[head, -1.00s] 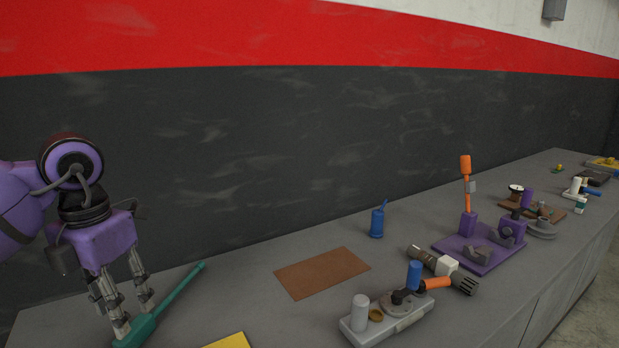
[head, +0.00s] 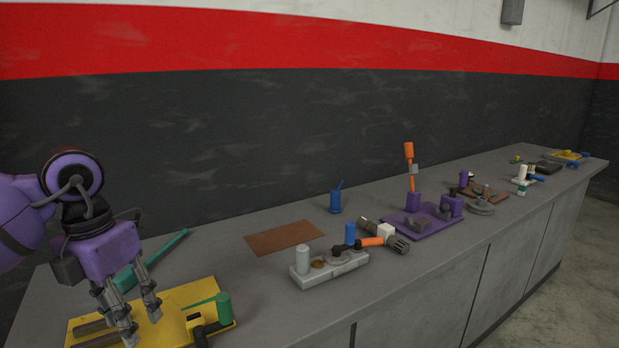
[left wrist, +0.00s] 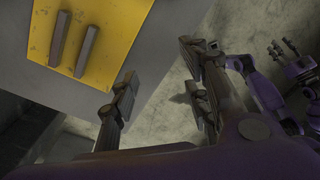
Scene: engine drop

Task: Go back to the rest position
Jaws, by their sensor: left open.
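My left gripper (head: 142,328) is open and empty at the lower left of the head view. Its fingers point down in front of the yellow board (head: 172,300). My right gripper is not in the head view.
The yellow board carries dark bars and a green-handled part. A teal tool (head: 150,260) lies behind it. Farther along the grey bench are a brown mat (head: 284,238), a light grey fixture (head: 335,266), a blue can (head: 336,202) and a purple fixture (head: 405,222). Open floor (head: 570,290) shows at right.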

